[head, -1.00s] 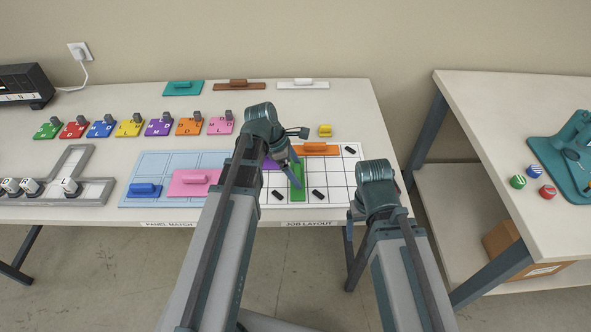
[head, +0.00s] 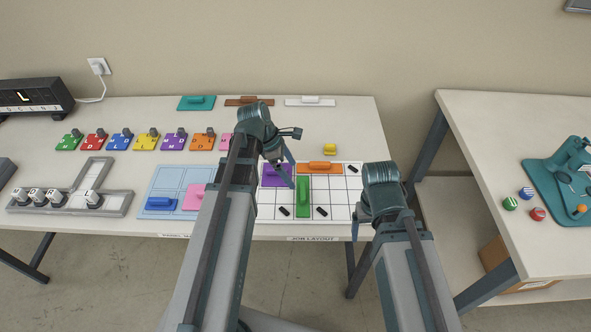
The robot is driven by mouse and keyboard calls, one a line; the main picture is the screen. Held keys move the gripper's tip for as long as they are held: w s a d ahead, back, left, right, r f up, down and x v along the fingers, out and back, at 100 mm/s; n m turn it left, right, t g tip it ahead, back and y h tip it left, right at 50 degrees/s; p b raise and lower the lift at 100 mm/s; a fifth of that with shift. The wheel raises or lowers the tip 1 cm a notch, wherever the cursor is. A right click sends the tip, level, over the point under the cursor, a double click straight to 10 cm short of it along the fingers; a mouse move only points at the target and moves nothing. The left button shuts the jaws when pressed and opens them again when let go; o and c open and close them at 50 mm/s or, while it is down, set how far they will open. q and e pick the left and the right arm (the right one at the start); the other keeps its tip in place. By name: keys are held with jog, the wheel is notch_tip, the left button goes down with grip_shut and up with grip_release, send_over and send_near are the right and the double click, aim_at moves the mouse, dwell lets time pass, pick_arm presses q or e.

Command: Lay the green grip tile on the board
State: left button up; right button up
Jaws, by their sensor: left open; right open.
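The green grip tile (head: 303,205) lies on the white gridded board (head: 340,204), long side running front to back, with its raised handle on top. It sits below the orange tile (head: 333,168) and right of the purple tile (head: 270,181). My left gripper (head: 286,176) is open and empty, just up and left of the green tile, seemingly above the purple tile; its exact height is hard to tell. My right gripper (head: 357,224) is open and empty at the board's front right corner.
Black pieces (head: 321,212) lie on several board cells. A yellow block (head: 329,149) stands behind the board. A blue panel (head: 168,180) with blue and pink tiles lies to the left, partly behind my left arm. Teal, brown and white tiles (head: 310,101) line the back edge.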

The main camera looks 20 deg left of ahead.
aim_at(303, 190)
pick_arm(q)
jog(key=p+v, duration=0.1)
jog(key=v, duration=0.1)
jog(key=shift+a+r, duration=0.15)
jog(key=shift+r, duration=0.1)
pick_arm(e)
notch_tip(303, 190, up, 2)
jog(key=shift+r, duration=0.2)
pick_arm(q)
jog(key=shift+f, duration=0.15)
pick_arm(e)
jog(key=shift+f, duration=0.1)
pick_arm(q)
jog(key=b+x, duration=1.1)
jog(key=x, duration=0.1)
pick_arm(e)
notch_tip(303, 190, down, 11)
jog(key=shift+f, duration=0.15)
jog(key=shift+r, duration=0.25)
